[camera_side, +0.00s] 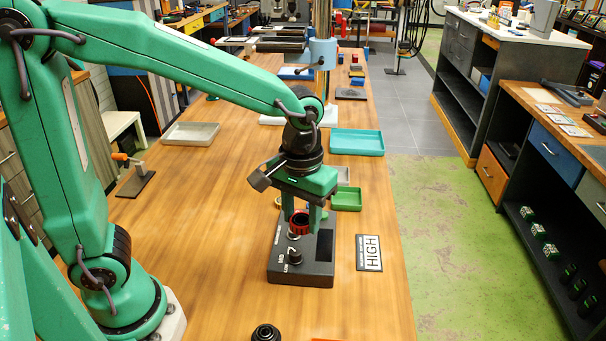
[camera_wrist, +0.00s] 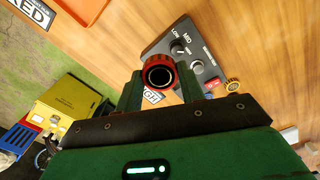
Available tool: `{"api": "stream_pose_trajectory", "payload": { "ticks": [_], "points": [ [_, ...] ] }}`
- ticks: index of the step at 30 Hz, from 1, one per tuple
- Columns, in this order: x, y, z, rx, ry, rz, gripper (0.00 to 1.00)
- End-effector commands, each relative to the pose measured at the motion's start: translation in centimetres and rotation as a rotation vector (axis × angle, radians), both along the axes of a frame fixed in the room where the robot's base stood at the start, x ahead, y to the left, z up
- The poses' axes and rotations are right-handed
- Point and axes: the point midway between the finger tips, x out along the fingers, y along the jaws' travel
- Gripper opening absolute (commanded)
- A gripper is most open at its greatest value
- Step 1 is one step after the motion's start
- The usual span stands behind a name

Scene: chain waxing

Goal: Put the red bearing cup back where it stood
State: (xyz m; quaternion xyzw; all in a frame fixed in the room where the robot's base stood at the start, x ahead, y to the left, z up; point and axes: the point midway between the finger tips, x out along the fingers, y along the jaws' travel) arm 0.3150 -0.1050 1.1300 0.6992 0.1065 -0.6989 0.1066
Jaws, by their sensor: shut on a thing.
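The red bearing cup (camera_wrist: 159,73) is a short red ring with a dark bore, seen end-on in the wrist view. It also shows in the side view (camera_side: 300,222), between the fingers. My gripper (camera_side: 302,216) is shut on it, with one green finger on each side; the fingers also flank it in the wrist view (camera_wrist: 160,88). In the side view the cup appears over the back part of a black control box (camera_side: 318,270). The gap beneath the cup cannot be judged.
The control box has knobs, one marked MID. A HIGH sign (camera_side: 369,253) lies right of it. A green tray (camera_side: 346,205) and a teal tray (camera_side: 357,142) lie behind. A dark round part (camera_side: 265,333) is at the front. An orange tray (camera_wrist: 80,8) shows in the wrist view.

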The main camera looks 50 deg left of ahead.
Motion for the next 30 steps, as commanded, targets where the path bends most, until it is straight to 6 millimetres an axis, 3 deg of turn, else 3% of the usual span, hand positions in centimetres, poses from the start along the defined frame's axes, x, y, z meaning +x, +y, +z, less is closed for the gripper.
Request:
{"api": "stream_pose_trajectory", "payload": {
  "ticks": [5,14,23,30],
  "points": [
    [2.4,0.8,0.0,0.0,0.002,0.051,0.12],
    [8.9,4.2,-0.4,0.001,0.001,0.194,0.12],
    [15.3,9.5,-1.7,0.001,0.001,0.35,0.12],
    [19.4,14.8,-3.5,0.0,0.002,0.475,0.12]
  ]
}}
